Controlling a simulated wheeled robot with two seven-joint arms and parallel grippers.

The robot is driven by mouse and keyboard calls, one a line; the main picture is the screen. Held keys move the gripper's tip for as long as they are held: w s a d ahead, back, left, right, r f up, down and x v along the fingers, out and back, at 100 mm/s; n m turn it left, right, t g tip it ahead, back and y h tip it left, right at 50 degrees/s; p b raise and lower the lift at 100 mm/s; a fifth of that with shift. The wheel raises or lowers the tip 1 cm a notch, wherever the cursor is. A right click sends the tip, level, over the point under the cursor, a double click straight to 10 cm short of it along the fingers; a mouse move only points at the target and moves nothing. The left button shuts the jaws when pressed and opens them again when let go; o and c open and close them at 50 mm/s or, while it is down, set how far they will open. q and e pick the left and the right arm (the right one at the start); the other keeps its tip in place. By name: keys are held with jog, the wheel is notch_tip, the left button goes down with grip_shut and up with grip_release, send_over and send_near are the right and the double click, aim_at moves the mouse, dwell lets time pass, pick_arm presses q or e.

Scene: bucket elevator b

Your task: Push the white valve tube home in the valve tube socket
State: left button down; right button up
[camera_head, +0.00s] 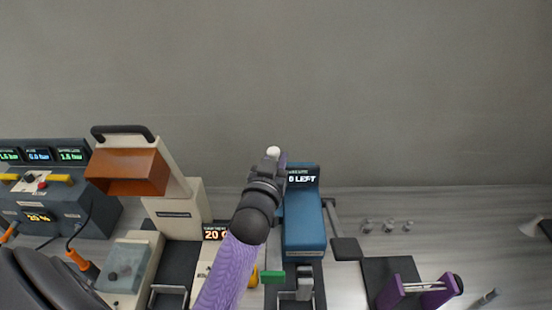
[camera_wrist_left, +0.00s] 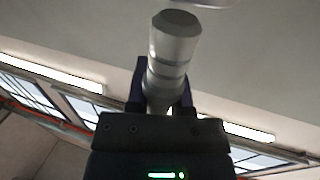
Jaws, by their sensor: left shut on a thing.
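My left gripper (camera_head: 270,162) is raised in front of the grey wall, beside the blue machine's display. In the left wrist view, the gripper is shut on a pale grey-white cylinder, which I take to be the white valve tube (camera_wrist_left: 175,45). The tube stands out from between the dark fingers, slightly tilted. A small white round end of it (camera_head: 273,151) shows at the gripper's tip in the head view. I cannot make out the valve tube socket. A pale rounded edge shows at the top of the wrist view, too cut off to identify. My right gripper is not in view.
A blue machine (camera_head: 304,228) with a "0 LEFT" display stands just right of my left arm. A beige stand with a brown hopper (camera_head: 128,171) and a dark control console (camera_head: 62,205) are to the left. A purple bracket (camera_head: 391,292) and small clear pieces lie right.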

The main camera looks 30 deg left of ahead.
pick_arm(q)
jog(key=shift+f+b, duration=1.65)
jog(key=shift+f, duration=0.35)
jog(key=shift+r+p, duration=1.8)
jog(key=shift+p, duration=0.15)
jog(key=shift+p, duration=0.3)
jog(key=shift+f+b, duration=1.4)
jog(key=shift+f, duration=0.35)
jog(key=shift+c, duration=2.1)
grip_release()
jog(key=shift+f, duration=0.1)
